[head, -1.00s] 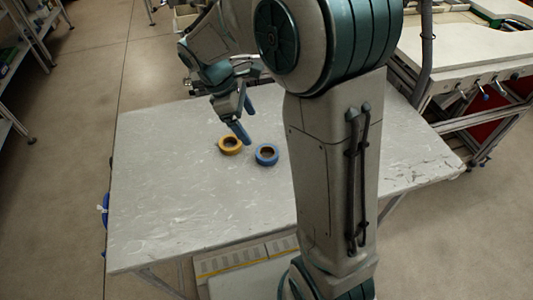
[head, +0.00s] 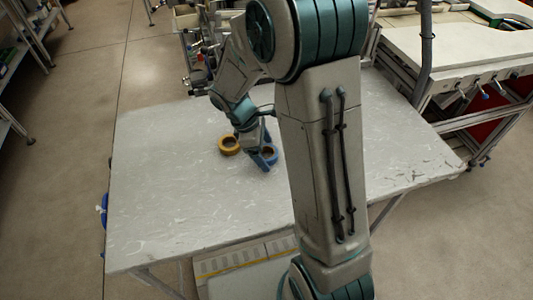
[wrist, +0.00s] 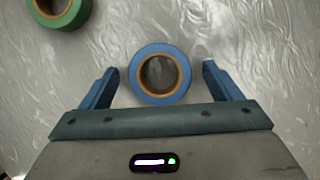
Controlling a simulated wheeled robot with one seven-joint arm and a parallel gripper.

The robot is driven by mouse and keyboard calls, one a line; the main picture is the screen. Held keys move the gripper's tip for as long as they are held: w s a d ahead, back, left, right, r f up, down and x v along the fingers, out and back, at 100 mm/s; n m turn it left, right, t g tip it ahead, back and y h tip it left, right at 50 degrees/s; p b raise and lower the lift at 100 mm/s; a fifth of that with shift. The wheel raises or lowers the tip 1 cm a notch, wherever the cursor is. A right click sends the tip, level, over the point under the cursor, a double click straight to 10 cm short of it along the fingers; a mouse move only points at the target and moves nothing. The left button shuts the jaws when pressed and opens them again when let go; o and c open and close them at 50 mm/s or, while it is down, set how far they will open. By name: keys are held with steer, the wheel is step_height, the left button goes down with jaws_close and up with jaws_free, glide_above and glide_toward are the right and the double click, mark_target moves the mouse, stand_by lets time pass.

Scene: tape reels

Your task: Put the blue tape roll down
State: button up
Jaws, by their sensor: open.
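The blue tape roll (wrist: 160,50) has an orange core and lies flat on the table (head: 170,205). In the wrist view it sits between the two blue fingers of my gripper (wrist: 158,68), with a gap on each side. My gripper is open and holds nothing. In the head view my gripper (head: 256,150) is down at the blue tape roll (head: 271,156), which its fingers partly cover.
A yellow tape roll (head: 229,146) lies just left of the blue one in the head view. A green tape roll (wrist: 60,10) shows at the wrist view's upper left; I cannot see it in the head view. The table's left and front are clear.

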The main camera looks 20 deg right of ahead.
steer(key=c, duration=1.2)
steer(key=shift+o, duration=0.2)
